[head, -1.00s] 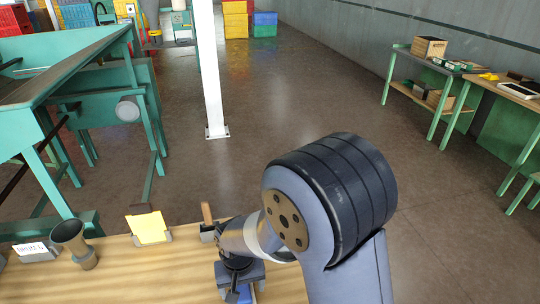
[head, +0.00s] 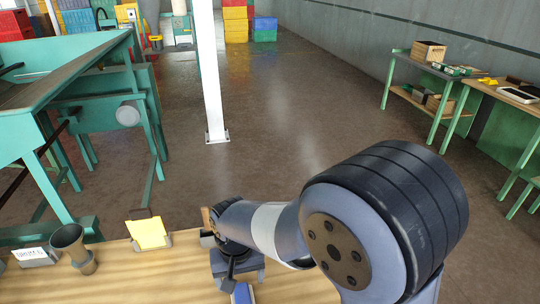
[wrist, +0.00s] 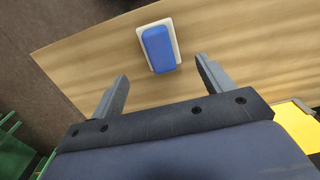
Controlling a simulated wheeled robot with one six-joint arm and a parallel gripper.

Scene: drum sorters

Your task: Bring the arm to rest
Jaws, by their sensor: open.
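My gripper (wrist: 162,70) is open and empty, with its two fingers spread apart in the wrist view. A blue block (wrist: 158,48) on a white base lies on the wooden bench top (wrist: 240,45), beyond the fingertips and apart from them. In the head view my arm crosses the lower right, and its hand hangs over the bench (head: 190,275). The blue block (head: 242,293) shows partly at the bottom edge there, just below the hand. The fingertips are hard to make out in the head view.
On the bench stand a dark cup-like funnel (head: 72,245), a yellow card in a holder (head: 149,233) and a label holder (head: 35,256). A wooden-handled item (head: 207,217) is partly hidden by my arm. A white post (head: 209,75) rises beyond; open floor lies behind.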

